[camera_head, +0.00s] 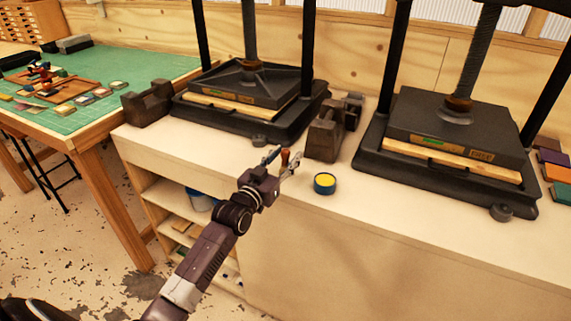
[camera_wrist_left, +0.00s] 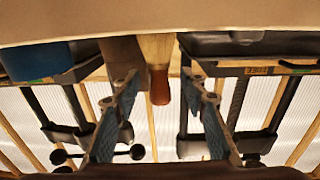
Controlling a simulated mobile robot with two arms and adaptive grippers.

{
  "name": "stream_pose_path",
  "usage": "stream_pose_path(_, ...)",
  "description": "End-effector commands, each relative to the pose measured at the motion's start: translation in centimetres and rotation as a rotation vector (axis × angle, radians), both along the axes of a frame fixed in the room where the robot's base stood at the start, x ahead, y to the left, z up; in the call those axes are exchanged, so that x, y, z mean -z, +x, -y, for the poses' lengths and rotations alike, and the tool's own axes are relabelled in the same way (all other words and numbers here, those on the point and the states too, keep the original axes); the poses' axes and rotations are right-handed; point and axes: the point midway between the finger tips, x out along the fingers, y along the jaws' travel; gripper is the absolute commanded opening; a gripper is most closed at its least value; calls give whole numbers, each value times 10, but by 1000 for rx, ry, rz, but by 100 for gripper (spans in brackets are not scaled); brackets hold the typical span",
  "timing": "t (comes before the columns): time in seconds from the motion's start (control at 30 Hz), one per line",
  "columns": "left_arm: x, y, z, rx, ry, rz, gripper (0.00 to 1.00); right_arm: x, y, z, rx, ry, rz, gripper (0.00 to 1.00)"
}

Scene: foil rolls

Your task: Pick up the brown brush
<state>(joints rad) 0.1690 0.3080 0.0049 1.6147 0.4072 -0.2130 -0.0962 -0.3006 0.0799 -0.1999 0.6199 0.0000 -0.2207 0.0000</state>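The brown brush shows in the head view (camera_head: 285,156) as a small reddish-brown handle tip at the front of the white worktop, partly hidden by my gripper. In the left wrist view, which looks upside down, the brush (camera_wrist_left: 159,85) has a brown handle end and a paler part running to the worktop. My left gripper (camera_head: 279,163) is open around it. In the wrist view its two fingers stand on either side of the brush, with gaps between. My right gripper is not in view.
A blue tin with a yellow top (camera_head: 325,184) stands just right of my gripper. Dark metal blocks (camera_head: 323,136) stand behind it. Two black presses, left (camera_head: 250,85) and right (camera_head: 450,120), take up the back. The worktop's front right is clear. A green-topped table (camera_head: 150,62) is at left.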

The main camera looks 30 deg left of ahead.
Motion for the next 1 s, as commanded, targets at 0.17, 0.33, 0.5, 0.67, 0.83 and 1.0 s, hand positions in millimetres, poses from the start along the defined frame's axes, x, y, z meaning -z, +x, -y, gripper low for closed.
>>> stream_pose_path(0.17,0,0,0,0,-1,0,34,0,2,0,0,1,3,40)
stream_pose_path(0.33,0,0,0,0,-1,0,15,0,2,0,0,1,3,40)
stream_pose_path(0.5,0,-1,0,0,-1,0,0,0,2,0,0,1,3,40)
stream_pose_path(0.67,0,-1,0,0,-1,0,0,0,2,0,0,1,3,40)
stream_pose_path(0.83,-3,0,0,1,-1,1,0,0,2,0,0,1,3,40)
stream_pose_path(1.0,-17,0,1,1,-2,3,0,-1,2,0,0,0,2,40)
